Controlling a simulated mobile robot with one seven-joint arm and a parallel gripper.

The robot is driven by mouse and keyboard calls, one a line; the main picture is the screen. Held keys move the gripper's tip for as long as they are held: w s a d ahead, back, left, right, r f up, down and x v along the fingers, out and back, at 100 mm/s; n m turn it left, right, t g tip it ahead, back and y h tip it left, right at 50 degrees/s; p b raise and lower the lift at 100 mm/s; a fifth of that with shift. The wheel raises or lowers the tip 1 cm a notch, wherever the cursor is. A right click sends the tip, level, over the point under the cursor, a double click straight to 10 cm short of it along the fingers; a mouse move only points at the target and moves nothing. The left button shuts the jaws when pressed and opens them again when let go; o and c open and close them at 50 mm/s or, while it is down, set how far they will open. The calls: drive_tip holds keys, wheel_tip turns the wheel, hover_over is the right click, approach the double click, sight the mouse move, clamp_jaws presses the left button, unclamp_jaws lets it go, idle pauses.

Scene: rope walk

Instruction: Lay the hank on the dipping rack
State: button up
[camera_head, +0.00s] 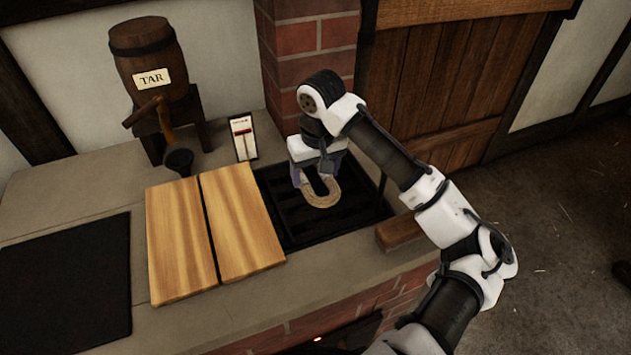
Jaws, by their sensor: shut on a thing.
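The hank (323,202) is a pale tan U-shaped loop of rope. My gripper (320,176) points down and is shut on the hank's upper part, with the curved end hanging toward the camera. The hank shows against a black slatted grate (345,225) set into the counter, which looks like the dipping rack. I cannot tell whether the hank touches the slats. My gripper hides the hank's upper part and some of the grate's back.
Two wooden boards (243,225) lie left of the grate. A barrel marked TAR (146,58) stands at the back left, with a small dark funnel-like cup (178,161) below its tap. A small gauge card (243,138) stands behind the boards. A wooden block (400,232) sits at the grate's right. A brick pillar (308,45) rises behind.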

sight(315, 184)
drive_tip(key=shift+f, duration=1.85)
drive_tip(key=shift+f, duration=0.2)
drive_tip(key=o, duration=1)
drive_tip(key=shift+r, duration=0.1)
wheel_tip(315, 184, up, 12)
drive_tip(key=s, duration=0.1)
drive_tip(key=shift+s+d+b, duration=0.15)
drive_tip(key=shift+d+b, duration=0.15)
drive_tip(key=shift+b, duration=0.05)
